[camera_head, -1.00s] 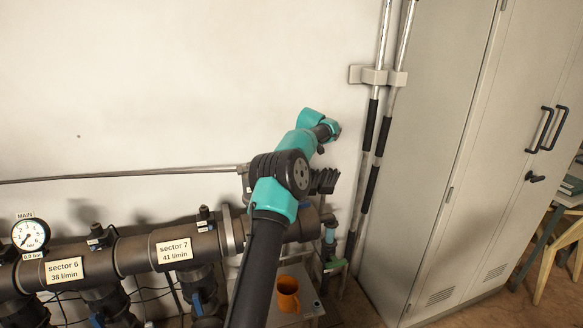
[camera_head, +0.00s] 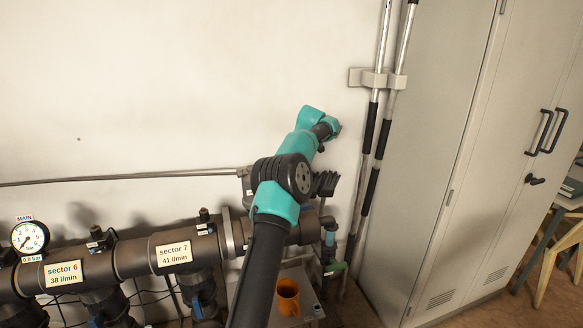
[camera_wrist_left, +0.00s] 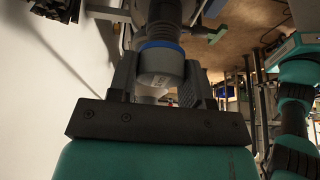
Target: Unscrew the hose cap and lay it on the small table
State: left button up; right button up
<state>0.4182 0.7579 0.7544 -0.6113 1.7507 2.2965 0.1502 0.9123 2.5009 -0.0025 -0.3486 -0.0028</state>
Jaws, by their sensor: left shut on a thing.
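In the left wrist view my left gripper (camera_wrist_left: 158,80) is shut on the hose cap (camera_wrist_left: 162,64), a pale grey cylinder just below a blue ring (camera_wrist_left: 160,45). The dark fingers stand on either side of it. A grey fitting continues beyond the ring, in line with the cap; I cannot tell how far the cap is unscrewed. In the head view my left arm crosses the picture's middle, and I cannot make out its gripper or the cap. The small table (camera_head: 304,276) stands low behind the arm. My right gripper is not in view.
An orange mug (camera_head: 288,297) stands on the small table, leaving bare top around it. The dark manifold pipe (camera_head: 130,256) runs along the wall at left. A tall grey cabinet (camera_head: 440,170) stands at right.

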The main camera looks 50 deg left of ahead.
pick_arm(q)
jog(key=shift+r, duration=1.55)
jog(key=w+d+f+m+t+y, duration=0.2)
jog(key=w+d+f+m, duration=0.5)
jog(key=w+f+m, duration=0.35)
jog(key=w+d+f+m+t, duration=0.4)
jog(key=w+d+f+m, duration=0.4)
jog(key=d+f, duration=0.45)
jog(key=s+d+f+m+h, duration=0.1)
jog(key=s+d+f+m, duration=0.2)
jog(key=d, duration=0.7)
jog(key=s+d+f+m+t+h, duration=0.1)
jog(key=s+d+f+m, duration=0.3)
jog(key=d, duration=0.6)
jog(key=s+d+f+m+t+h, duration=0.1)
jog(key=s+d+f+m, duration=0.3)
jog(key=d+f, duration=0.3)
jog(key=d+m, duration=0.1)
jog(key=d, duration=0.1)
jog(key=shift+s+d+f+m+h, duration=0.15)
jog(key=shift+d+f+m+h, duration=0.1)
jog(key=shift+d+m+h, duration=0.15)
